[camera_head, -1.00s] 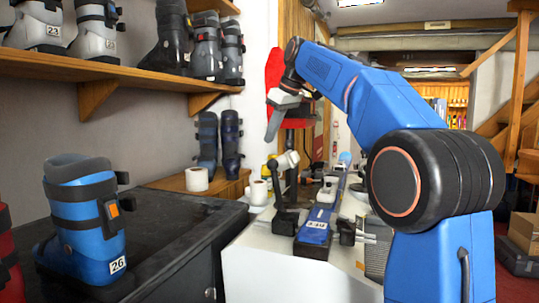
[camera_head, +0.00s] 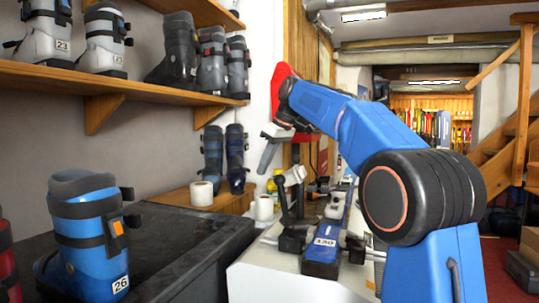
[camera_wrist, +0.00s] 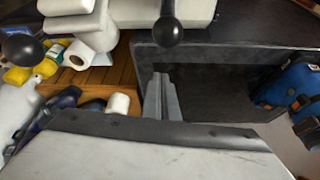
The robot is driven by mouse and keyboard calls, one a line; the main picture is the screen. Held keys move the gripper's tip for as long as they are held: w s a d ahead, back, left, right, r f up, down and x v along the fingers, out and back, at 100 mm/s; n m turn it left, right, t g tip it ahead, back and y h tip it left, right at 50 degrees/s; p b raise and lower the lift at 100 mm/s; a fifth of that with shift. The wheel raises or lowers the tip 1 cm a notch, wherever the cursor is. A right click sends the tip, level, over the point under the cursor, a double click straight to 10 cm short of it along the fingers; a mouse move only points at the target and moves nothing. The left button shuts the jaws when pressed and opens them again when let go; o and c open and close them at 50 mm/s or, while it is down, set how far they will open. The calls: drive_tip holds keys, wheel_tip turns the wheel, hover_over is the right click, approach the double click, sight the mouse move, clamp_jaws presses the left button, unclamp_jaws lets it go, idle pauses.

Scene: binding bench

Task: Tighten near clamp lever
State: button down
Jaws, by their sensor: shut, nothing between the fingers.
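The near clamp (camera_head: 292,240) is black and stands beside the blue ski (camera_head: 320,262) with the 130 tag. My gripper (camera_head: 264,168) is shut and empty, pointing down. In the picture it lies just left of the lever's top; no contact shows. The wrist view shows the shut grey fingers (camera_wrist: 162,98) beyond a pale, dark-edged body. A black ball knob (camera_wrist: 169,31) on a stem appears above them, apart; I cannot tell which lever it belongs to.
A blue boot (camera_head: 90,235) tagged 26 stands on the dark counter (camera_head: 185,235) at left. White rolls (camera_head: 201,193) and more boots stand behind. A shelf (camera_head: 120,82) of boots runs along the left wall. The wrist view shows another black knob (camera_wrist: 22,49) at left.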

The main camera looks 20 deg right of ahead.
drive_tip(key=shift+s+d+f, duration=0.25)
drive_tip(key=shift+s+d, duration=0.4)
drive_tip(key=shift+s, duration=0.05)
drive_tip(key=shift+s+d+f, duration=0.25)
drive_tip(key=shift+s+d, duration=0.4)
drive_tip(key=shift+s+d, duration=0.1)
drive_tip(key=shift+s+d+r+y, duration=0.15)
drive_tip(key=shift+s+d+y, duration=0.15)
drive_tip(key=shift+d, duration=0.15)
drive_tip(key=s+d+t+y, duration=0.2)
drive_tip(key=s+d+y, duration=0.1)
drive_tip(key=s+d, duration=0.2)
drive_tip(key=shift+d+t, duration=0.3)
drive_tip(key=shift+d, duration=0.65)
drive_tip(key=shift+f, duration=0.25)
